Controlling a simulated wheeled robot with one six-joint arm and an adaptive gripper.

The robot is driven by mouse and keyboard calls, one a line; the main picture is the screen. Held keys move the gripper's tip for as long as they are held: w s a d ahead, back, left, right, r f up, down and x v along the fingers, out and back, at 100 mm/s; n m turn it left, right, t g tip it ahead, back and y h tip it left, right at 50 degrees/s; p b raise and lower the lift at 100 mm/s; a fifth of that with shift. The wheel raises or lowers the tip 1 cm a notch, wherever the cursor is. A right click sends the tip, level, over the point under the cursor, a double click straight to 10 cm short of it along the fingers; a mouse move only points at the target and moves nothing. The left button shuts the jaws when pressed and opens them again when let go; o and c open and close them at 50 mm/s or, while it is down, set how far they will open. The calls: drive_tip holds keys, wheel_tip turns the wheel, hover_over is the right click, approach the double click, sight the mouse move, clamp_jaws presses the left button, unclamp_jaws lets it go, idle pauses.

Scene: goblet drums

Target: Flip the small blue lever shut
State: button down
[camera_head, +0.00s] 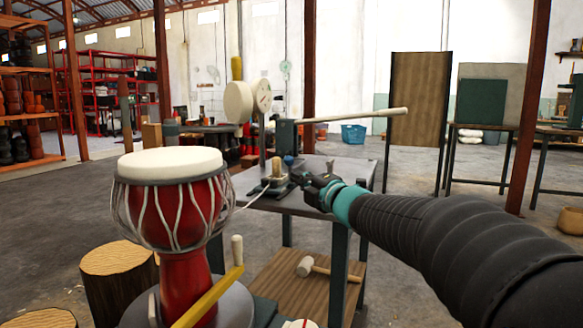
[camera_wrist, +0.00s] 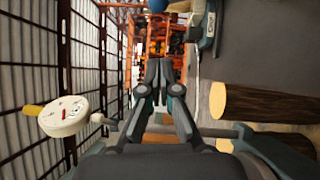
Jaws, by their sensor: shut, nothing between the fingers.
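A small blue knob-like part (camera_head: 289,160), which looks like the lever, shows at the dark clamp fixture (camera_head: 268,187) on the small grey table. In the wrist view a blue part (camera_wrist: 157,5) is cut off by the top edge. My gripper (camera_head: 295,177) is just right of the fixture and close to the blue part; contact cannot be told. In the wrist view the two fingers of my gripper (camera_wrist: 159,66) are together with nothing between them. My gripper and the fixture overlap in the head view, so the lever's base and angle are unclear.
A red goblet drum (camera_head: 185,215) with a white head stands left of the table. A round dial gauge (camera_head: 263,95) and a long pale rod (camera_head: 355,116) rise behind the fixture. A mallet (camera_head: 305,267) lies on the lower shelf. Wooden stumps (camera_head: 117,275) stand at left.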

sight(290, 171)
drive_tip(key=x, duration=0.5)
drive_tip(key=shift+a, duration=0.1)
drive_tip(key=w, duration=0.2)
drive_tip(key=w+p, duration=0.1)
drive_tip(key=shift+w+d+r, duration=0.15)
drive_tip(key=shift+d+r, duration=0.05)
drive_tip(key=shift+d, duration=0.1)
drive_tip(key=shift+w+d, duration=0.15)
drive_tip(key=shift+w, duration=0.35)
drive_tip(key=shift+r, duration=0.1)
